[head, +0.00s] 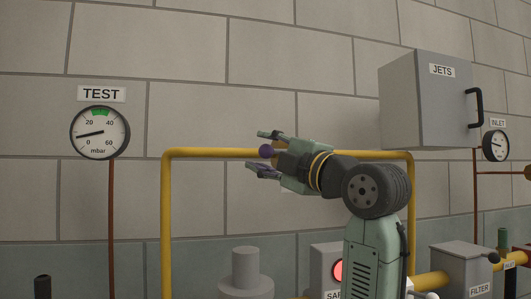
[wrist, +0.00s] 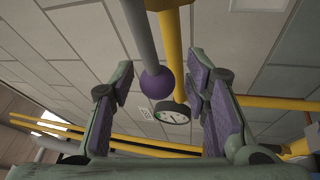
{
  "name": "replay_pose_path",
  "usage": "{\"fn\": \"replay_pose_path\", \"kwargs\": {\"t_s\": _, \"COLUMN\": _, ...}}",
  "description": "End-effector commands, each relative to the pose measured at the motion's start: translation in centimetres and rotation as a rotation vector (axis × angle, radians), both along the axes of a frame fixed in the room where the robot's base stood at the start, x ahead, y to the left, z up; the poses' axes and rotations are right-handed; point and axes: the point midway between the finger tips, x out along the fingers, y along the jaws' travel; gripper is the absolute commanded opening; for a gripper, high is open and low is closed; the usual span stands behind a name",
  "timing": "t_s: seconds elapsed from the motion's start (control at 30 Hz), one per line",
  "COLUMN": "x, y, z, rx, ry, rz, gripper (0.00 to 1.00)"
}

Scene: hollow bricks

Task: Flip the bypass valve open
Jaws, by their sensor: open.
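The bypass valve's lever shows in the wrist view as a grey rod (wrist: 138,32) ending in a purple ball knob (wrist: 157,84). In that picture the rod looks nearly parallel to the yellow pipe (wrist: 173,55) beside it. In the head view the knob (head: 266,150) shows in front of the horizontal yellow pipe (head: 215,152), and the rod is hidden. My gripper (head: 260,152) is open, with its fingers on either side of the knob. In the wrist view there are gaps between the knob and the purple finger pads. No valve label is readable.
A TEST gauge (head: 100,133) hangs at the left, its needle low. A grey JETS box (head: 410,100) with a black handle is at upper right, near the INLET gauge (head: 496,145). A FILTER box (head: 466,268) stands below.

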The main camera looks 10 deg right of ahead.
Motion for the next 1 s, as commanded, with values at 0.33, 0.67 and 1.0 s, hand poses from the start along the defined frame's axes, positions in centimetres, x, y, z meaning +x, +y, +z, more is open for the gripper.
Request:
{"fn": "replay_pose_path", "kwargs": {"t_s": 0.33, "x": -0.5, "y": -0.3, "z": -0.1, "rx": 0.001, "ry": -0.001, "rz": -0.002, "gripper": 0.44}}
{"fn": "replay_pose_path", "kwargs": {"t_s": 0.67, "x": -5.9, "y": -2.9, "z": -1.6, "rx": 0.002, "ry": -0.003, "rz": -0.004, "gripper": 0.44}}
{"fn": "replay_pose_path", "kwargs": {"t_s": 1.0, "x": -10.2, "y": -4.8, "z": -2.8, "rx": 0.001, "ry": -0.001, "rz": -0.002, "gripper": 0.44}}
